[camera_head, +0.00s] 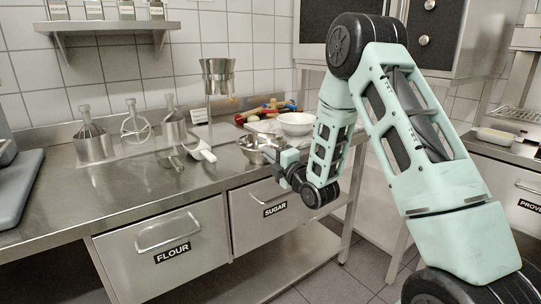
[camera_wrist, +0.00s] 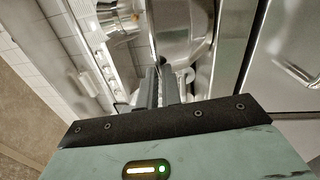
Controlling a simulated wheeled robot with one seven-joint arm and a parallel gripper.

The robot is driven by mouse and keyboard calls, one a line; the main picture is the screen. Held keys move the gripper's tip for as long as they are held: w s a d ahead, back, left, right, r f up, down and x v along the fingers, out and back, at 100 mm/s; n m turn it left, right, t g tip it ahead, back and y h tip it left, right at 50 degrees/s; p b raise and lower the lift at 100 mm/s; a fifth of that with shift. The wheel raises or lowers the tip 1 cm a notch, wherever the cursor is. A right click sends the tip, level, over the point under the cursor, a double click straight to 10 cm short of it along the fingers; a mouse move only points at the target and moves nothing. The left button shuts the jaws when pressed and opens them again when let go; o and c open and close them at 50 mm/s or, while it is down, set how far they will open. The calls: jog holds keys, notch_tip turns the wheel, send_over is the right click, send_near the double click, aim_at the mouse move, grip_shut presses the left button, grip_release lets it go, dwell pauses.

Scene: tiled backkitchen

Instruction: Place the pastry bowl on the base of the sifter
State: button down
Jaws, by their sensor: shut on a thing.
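The pastry bowl (camera_head: 252,150) is a shiny metal bowl at the front edge of the steel counter, left of my gripper (camera_head: 277,157). In the wrist view the bowl (camera_wrist: 185,32) fills the top middle, and my gripper's fingers (camera_wrist: 161,76) are shut on its edge. I cannot tell whether the bowl touches the counter. The sifter (camera_head: 218,76) is a metal cup held high on a thin upright, behind and left of the bowl. It seems to show in the wrist view (camera_wrist: 118,20) too.
Metal scoops (camera_head: 201,151) lie left of the bowl. Mixer attachments (camera_head: 135,126) stand farther left. A small card (camera_head: 200,116) stands near the wall.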

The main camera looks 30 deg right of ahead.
jog(key=shift+f, duration=0.15)
jog(key=c, duration=1.6)
grip_release()
